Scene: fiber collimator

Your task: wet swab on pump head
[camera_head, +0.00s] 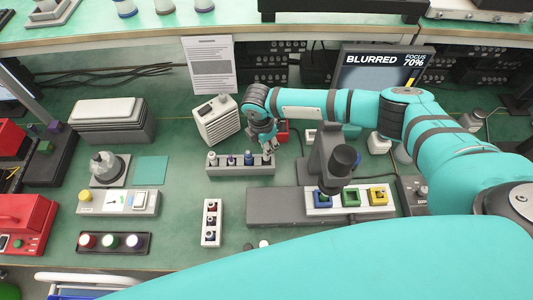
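A grey-white rounded dispenser-like thing (105,165) stands on a grey base at the left; it may be the pump, and its head is too small to make out clearly. I cannot pick out a swab. My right arm comes in from the right, and its gripper (268,150) points down over the right end of a grey rack (225,171) holding several small fittings. The gripper is far to the right of the dispenser. Its fingers are too small to tell whether they are open or hold anything. My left gripper is not in view.
A flat teal pad (151,170) lies beside the dispenser. A dark microscope-like instrument (328,165) stands right of the rack, with a monitor (380,75) reading "BLURRED, FOCUS 70%" behind. A beige vented box (216,121) is behind the rack. A small white rack (211,223) stands in front.

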